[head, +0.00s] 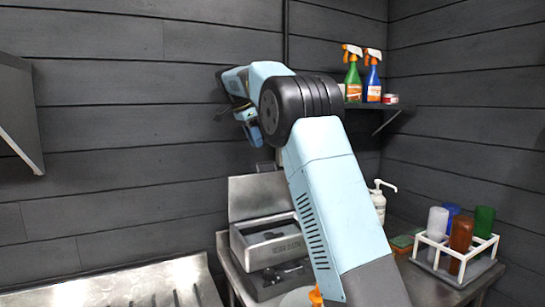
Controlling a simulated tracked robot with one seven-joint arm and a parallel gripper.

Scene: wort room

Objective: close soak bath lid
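The soak bath (272,246) looks like a metal box with lettering on its front, on the counter left of my arm. Its lid (257,195) stands raised at the back, so the bath is open. My arm crosses in front and hides the right side of both. My gripper (222,108) is up at the far end of the arm, near the dark wall, above and left of the lid and apart from it. Its fingers are small and partly hidden, so I cannot tell if they are open or shut.
A dark tray with small tools (277,279) lies before the bath. A white pump bottle (379,197) and a white rack (449,270) of coloured bottles stand right. Spray bottles (353,80) sit on a wall shelf. A ribbed metal drainer (130,285) is at front left.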

